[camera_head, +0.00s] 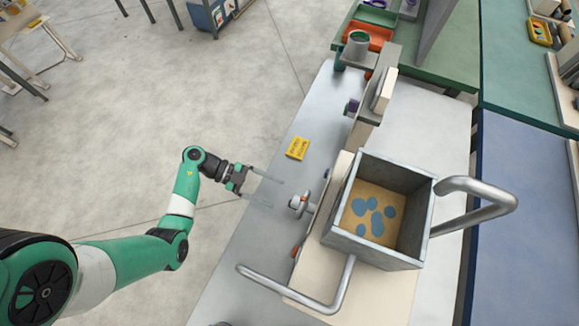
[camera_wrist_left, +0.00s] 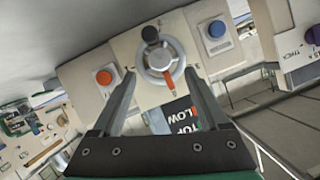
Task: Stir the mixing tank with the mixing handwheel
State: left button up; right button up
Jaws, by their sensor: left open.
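The mixing tank (camera_head: 428,215) is an open grey square box with blue blotches on a tan surface inside it. The mixing handwheel (camera_head: 298,203) is a small pale wheel on the panel at the tank's left side. In the left wrist view the handwheel (camera_wrist_left: 178,72) shows as a grey ring with a black knob at its top and an orange pointer at its lower side. My left gripper (camera_head: 278,194) is open and empty, just left of the handwheel. Its fingers point at the wheel and flank it in the wrist view, apparently without touching. My right gripper is not seen.
A red button (camera_wrist_left: 104,77) and a blue button (camera_wrist_left: 217,29) flank the handwheel on the panel. Bent grey pipe handles (camera_head: 335,300) stick out around the tank. A yellow label (camera_head: 297,148) lies on the grey bench top, which is mostly bare beside the panel.

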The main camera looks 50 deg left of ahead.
aim_at(297, 202)
pick_arm(q)
jog(key=b+x, duration=0.1)
jog(key=x, duration=0.5)
jog(key=shift+w+d+f, duration=0.1)
jog(key=shift+w+d, duration=0.1)
jog(key=shift+c, duration=0.3)
grip_shut()
